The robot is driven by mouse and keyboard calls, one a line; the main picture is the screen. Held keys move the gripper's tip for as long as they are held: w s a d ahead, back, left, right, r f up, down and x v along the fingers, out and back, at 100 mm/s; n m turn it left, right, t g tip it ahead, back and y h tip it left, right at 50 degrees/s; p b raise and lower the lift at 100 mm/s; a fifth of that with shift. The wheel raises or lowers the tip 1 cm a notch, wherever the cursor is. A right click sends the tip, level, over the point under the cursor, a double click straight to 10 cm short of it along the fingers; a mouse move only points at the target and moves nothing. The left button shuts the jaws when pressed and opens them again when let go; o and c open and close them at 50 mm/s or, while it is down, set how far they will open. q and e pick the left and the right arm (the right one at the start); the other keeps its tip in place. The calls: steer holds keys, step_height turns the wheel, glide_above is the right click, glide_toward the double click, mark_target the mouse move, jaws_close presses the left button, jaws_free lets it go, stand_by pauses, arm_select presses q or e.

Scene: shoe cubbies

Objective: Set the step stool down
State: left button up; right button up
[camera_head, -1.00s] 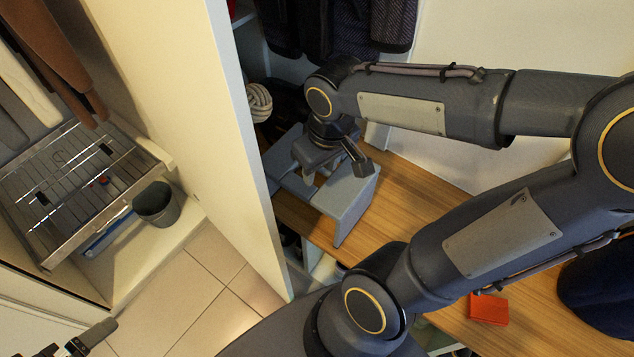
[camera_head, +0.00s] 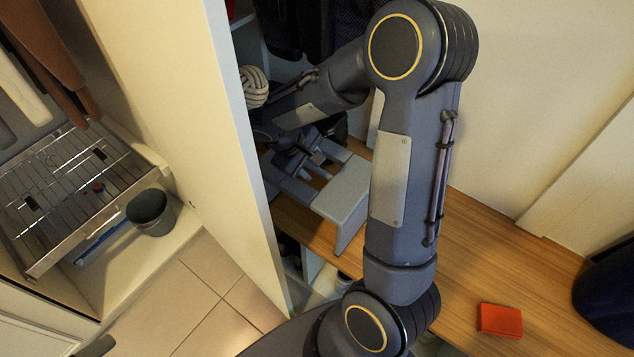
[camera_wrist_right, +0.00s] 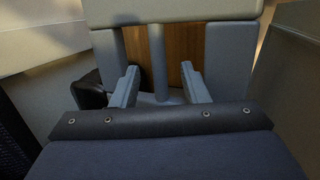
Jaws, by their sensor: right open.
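The grey-blue step stool (camera_head: 345,192) stands on the wooden bench top (camera_head: 465,255), beside the white partition. Its slatted top has gaps that show wood below. My right gripper (camera_head: 294,163) is at the stool's far-left part, partly hidden by my own arm in the head view. In the right wrist view the right gripper (camera_wrist_right: 160,86) is open, with one finger on each side of a grey bar of the stool (camera_wrist_right: 157,45) and visible gaps beside it. A dark tip of my left gripper (camera_head: 96,347) shows at the bottom left edge; its jaws are cut off.
The white partition (camera_head: 190,110) stands left of the stool. A knotted ball (camera_head: 254,87) and dark hanging clothes lie behind it. A red box (camera_head: 499,319) sits on the bench at the right. A wire rack (camera_head: 75,180) and a grey cup (camera_head: 150,212) are at the left.

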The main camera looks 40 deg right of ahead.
mark_target(316, 169)
steer(key=x, duration=0.3)
steer(key=shift+d+f+b, duration=0.2)
steer(key=shift+f+b, duration=0.1)
steer(key=shift+b, duration=0.1)
jaws_close()
steer(key=shift+r, duration=0.1)
stand_by(0.9)
